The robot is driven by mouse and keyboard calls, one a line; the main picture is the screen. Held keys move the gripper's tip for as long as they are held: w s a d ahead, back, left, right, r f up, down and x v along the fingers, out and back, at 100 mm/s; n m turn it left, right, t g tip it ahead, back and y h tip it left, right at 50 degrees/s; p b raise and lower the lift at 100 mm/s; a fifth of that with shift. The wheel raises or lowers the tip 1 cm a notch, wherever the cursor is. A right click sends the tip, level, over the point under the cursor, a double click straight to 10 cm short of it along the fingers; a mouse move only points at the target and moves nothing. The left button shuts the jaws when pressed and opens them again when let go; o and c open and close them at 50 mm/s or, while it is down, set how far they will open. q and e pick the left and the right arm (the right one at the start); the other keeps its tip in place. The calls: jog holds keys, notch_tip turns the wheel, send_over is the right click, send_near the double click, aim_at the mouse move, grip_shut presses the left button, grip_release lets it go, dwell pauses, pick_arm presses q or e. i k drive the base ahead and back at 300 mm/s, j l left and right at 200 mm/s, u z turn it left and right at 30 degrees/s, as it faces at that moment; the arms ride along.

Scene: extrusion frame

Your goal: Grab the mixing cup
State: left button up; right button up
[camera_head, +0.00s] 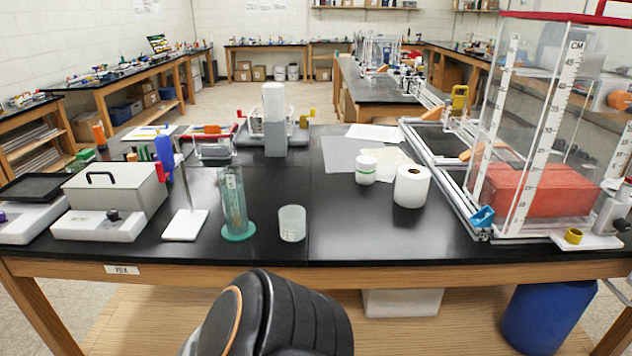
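A small translucent white cup (292,224), which looks like the mixing cup, stands upright on the black bench top near its front edge, left of centre. It seems empty. A tall clear cylinder with a green base (236,205) stands close to its left, apart from it. Neither of my grippers shows. A black rounded part of my own body fills the bottom centre, in front of the bench and below the cup.
The black bench top (340,232) is clear right of the cup. A paper roll (411,187) and a white jar (366,169) stand farther right. A clear tank with a red block (530,190) fills the right end. A grey lidded box (115,188) and a white stand base (185,225) are left.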

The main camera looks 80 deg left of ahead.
aim_at(291, 217)
jog(key=k+u, duration=0.1)
jog(key=u, duration=2.55)
